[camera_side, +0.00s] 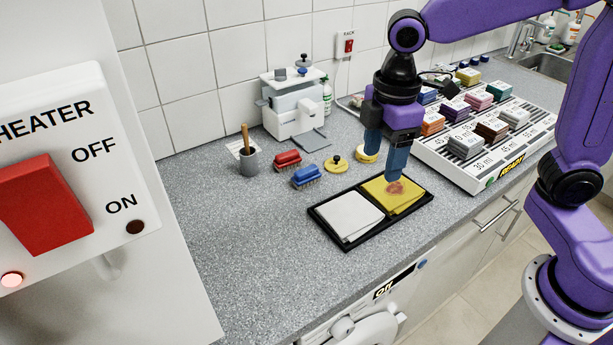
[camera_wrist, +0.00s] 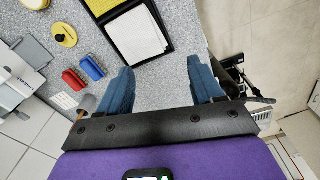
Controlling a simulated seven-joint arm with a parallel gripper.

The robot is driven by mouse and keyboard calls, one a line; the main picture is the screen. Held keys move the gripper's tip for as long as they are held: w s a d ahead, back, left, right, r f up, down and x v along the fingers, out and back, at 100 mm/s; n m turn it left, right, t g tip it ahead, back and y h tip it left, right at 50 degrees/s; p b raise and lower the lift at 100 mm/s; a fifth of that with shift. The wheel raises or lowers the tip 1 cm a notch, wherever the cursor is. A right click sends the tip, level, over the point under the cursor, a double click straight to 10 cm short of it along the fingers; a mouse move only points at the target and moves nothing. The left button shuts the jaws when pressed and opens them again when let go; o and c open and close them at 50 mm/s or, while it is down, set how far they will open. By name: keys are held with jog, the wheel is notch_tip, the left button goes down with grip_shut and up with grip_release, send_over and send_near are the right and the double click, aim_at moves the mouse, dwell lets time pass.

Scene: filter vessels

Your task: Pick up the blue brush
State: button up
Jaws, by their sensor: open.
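The blue brush (camera_side: 306,176) lies bristles down on the grey counter, left of the black tray. In the wrist view the blue brush (camera_wrist: 92,68) is at the left, outside the fingers. My gripper (camera_side: 382,166) points down with its blue fingers apart, above the back right part of the tray. It is empty and well to the right of the blue brush. The open fingers also show in the wrist view (camera_wrist: 160,72). A red brush (camera_side: 287,160) lies just behind the blue one, and it is beside it in the wrist view (camera_wrist: 75,80).
The black tray (camera_side: 331,237) holds a white cloth (camera_side: 349,216) and a stained yellow cloth (camera_side: 408,194). A grey cup (camera_side: 249,163) with a wooden handle, yellow knobbed discs (camera_side: 336,164) and a white device (camera_side: 292,108) stand nearby. A block rack (camera_side: 478,180) is right. The front-left counter is clear.

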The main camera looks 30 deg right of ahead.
jog(key=w+a+n, duration=0.2)
jog(key=w, duration=1)
jog(key=n, duration=0.1)
send_over(309, 168)
notch_tip(309, 168, down, 12)
jog(key=shift+s+d+r, duration=0.1)
jog(key=shift+d, duration=0.05)
jog(key=shift+f, duration=2.8)
jog(key=c, duration=1.2)
jog(key=shift+o, duration=0.2)
